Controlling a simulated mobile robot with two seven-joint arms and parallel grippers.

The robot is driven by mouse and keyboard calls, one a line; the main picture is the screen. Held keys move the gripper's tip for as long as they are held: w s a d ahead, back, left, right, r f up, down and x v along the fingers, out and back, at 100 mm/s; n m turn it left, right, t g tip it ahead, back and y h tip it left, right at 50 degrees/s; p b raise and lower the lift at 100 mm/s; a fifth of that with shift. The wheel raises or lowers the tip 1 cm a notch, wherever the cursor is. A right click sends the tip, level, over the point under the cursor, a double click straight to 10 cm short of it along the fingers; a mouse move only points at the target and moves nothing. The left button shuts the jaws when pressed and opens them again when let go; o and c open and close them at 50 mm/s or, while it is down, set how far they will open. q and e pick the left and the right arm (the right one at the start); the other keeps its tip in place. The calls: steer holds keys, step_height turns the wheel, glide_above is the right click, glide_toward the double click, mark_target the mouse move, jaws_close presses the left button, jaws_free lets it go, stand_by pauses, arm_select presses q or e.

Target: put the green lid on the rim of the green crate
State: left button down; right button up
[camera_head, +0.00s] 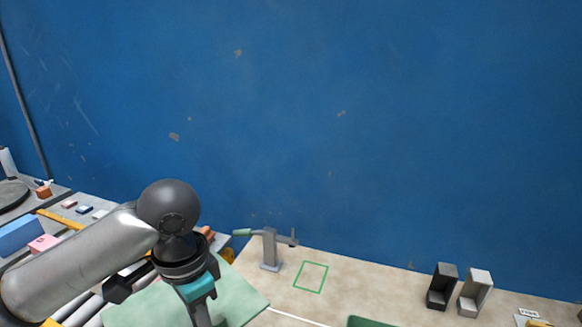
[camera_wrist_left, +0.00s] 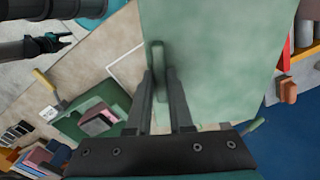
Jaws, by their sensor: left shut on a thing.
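The green lid (camera_wrist_left: 220,50) is a flat pale green panel with an upright handle (camera_wrist_left: 158,55). My left gripper (camera_wrist_left: 160,80) is shut on that handle, and the lid hangs under it. In the head view the lid (camera_head: 238,302) shows at the bottom, with my left gripper (camera_head: 203,316) above it. The green crate (camera_wrist_left: 72,126) is left of the lid in the wrist view, apart from it, with a dark and pinkish block inside. Only a corner of the crate (camera_head: 370,322) shows in the head view. My right gripper (camera_wrist_left: 58,42) is small at upper left; its jaws are unclear.
A grey clamp-like stand (camera_head: 270,248) with a green-tipped handle stands behind the lid. A green outline (camera_head: 311,277) marks bare tabletop beside it. Black (camera_head: 442,287) and grey (camera_head: 475,293) holders stand at right. A blue wall (camera_head: 400,130) closes the back. Clutter lies left.

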arm_select(q)
steer(key=n, duration=0.2)
steer(key=s+n+b, duration=0.1)
steer(key=n, duration=0.1)
steer(key=a+n, duration=0.1)
steer(key=shift+s+f+n+b, duration=0.1)
steer(key=shift+s+n+b, duration=0.2)
steer(key=shift+s+n, duration=0.1)
steer(key=shift+s+a+n+b, duration=0.2)
steer(key=shift+s+n, duration=0.05)
steer(key=shift+n, duration=0.6)
steer(key=shift+s+a+n+b, duration=0.15)
steer(key=shift+s+n, duration=0.1)
steer(key=shift+n, duration=0.6)
